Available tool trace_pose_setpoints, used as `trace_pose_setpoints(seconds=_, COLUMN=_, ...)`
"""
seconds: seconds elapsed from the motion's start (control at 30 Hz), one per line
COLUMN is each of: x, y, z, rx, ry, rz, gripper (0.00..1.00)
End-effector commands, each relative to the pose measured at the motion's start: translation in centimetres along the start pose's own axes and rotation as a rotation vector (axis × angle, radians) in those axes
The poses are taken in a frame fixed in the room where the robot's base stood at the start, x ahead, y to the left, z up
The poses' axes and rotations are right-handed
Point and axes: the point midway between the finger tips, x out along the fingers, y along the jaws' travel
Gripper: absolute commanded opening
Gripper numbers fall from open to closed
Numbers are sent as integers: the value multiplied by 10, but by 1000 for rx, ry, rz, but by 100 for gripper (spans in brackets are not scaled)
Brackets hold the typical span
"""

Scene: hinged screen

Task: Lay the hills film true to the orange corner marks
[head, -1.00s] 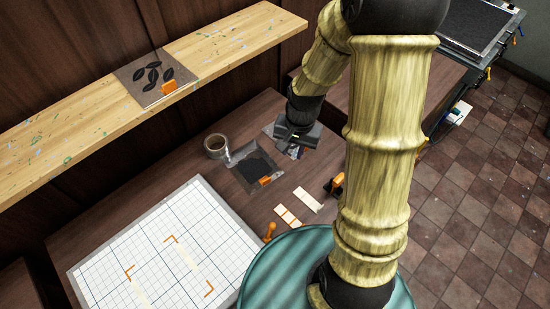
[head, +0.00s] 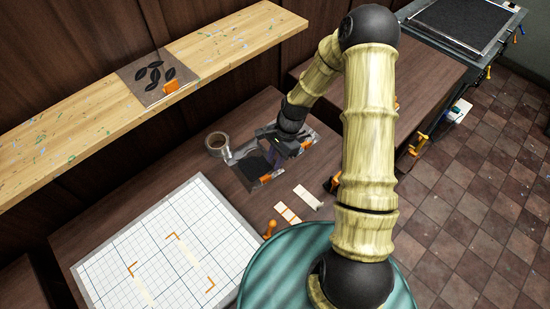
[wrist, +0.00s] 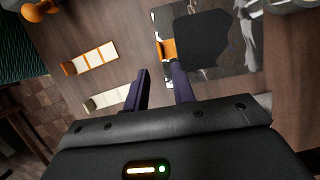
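A clear film with a dark, blunt-edged shape lies on the table, partly hidden by my gripper in the head view; I take it as the hills film (wrist: 203,38), though the shape alone does not settle it. Its orange tab (wrist: 168,48) shows in the wrist view, just beyond the fingertips. My gripper (wrist: 160,74) is open and empty, its two dark fingers apart, pointing toward the tab. Orange corner marks (head: 173,237) are on the white gridded board (head: 205,207) at the lower left of the head view. No film lies on the board.
A leaf film (head: 152,75) with an orange tab lies on the wooden shelf (head: 215,50). Another film (head: 308,139) lies behind my gripper. A tape roll (head: 217,144), pale strips (head: 288,214) and an orange knob (head: 270,227) are close by.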

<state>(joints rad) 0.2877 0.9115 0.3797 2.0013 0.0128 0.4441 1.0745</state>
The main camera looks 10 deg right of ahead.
Motion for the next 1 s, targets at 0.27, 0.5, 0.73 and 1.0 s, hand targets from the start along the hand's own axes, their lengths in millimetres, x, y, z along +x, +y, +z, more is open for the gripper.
trace_pose_setpoints(seconds=0.27, x=28, y=0, z=-1, rx=-4, ry=0, rz=2, gripper=25)
trace_pose_setpoints(seconds=0.5, x=56, y=0, z=-1, rx=-5, ry=0, rz=2, gripper=25)
trace_pose_setpoints(seconds=0.73, x=74, y=0, z=0, rx=-5, ry=0, rz=2, gripper=25)
trace_pose_setpoints(seconds=1.0, x=77, y=0, z=1, rx=-4, ry=0, rz=1, gripper=0)
